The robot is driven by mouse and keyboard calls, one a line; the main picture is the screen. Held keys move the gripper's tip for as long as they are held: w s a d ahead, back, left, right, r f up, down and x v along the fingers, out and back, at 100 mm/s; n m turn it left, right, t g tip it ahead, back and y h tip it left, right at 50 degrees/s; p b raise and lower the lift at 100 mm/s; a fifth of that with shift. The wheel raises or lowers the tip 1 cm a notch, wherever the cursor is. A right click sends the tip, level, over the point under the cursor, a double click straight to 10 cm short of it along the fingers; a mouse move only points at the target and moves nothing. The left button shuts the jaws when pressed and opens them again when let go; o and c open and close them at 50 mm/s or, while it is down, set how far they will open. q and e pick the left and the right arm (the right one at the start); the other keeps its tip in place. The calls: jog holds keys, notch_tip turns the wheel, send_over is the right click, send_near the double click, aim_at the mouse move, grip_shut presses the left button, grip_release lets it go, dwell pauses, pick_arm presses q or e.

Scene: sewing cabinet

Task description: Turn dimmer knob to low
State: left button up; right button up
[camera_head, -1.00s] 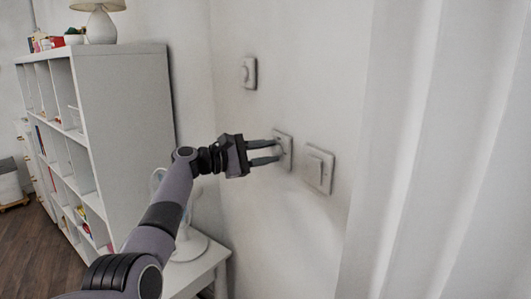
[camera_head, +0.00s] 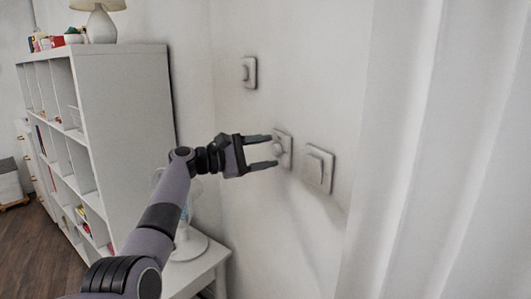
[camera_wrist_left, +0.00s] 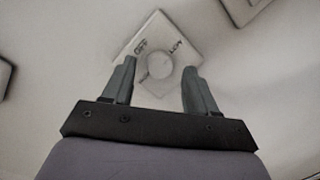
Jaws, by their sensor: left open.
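The dimmer knob (camera_head: 279,148) is a round white knob on a square white plate (camera_head: 287,138) on the wall, the middle one of three wall fittings. In the left wrist view the knob (camera_wrist_left: 159,66) sits between my two fingers, a little beyond their tips. Its plate (camera_wrist_left: 185,32) looks tilted there and bears dark lettering: OFF at upper left, a word at upper right that seems to be LOW, and a faint mark at lower left. The knob's pointer direction is not clear. My left gripper (camera_head: 274,150) is open and empty, with its fingertips close to the plate.
A rocker switch plate (camera_head: 318,168) is to the right of the dimmer, and another fitting (camera_head: 249,72) is higher to the left. A white curtain (camera_head: 450,150) hangs at the right. A shelf unit (camera_head: 125,140) and small table (camera_head: 205,265) with a fan stand at the left.

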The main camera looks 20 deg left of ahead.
pick_arm(q)
jog(key=b+v, duration=0.1)
jog(key=v, duration=0.5)
jog(key=shift+s+a, duration=0.15)
jog(key=shift+a, duration=0.05)
jog(key=s+a+f+m+g+y, duration=0.15)
jog(key=s+f+y, duration=0.35)
jog(key=f, duration=1.2)
jog(key=s+f+m+y, duration=0.3)
jog(key=s+f+y, duration=0.1)
jog(key=f, duration=1.2)
jog(key=s+d+f+m+y, duration=0.2)
jog(key=s+f+m, duration=0.3)
jog(key=s+f, duration=0.55)
jog(key=s+d+m, duration=0.3)
jog(key=s+m, duration=0.1)
jog(key=s, duration=0.5)
jog(key=s+d+m, duration=0.3)
jog(key=s, duration=0.6)
jog(key=shift+f+m+y, duration=0.3)
jog(key=shift+f+m, duration=0.05)
jog(key=shift+t, duration=0.25)
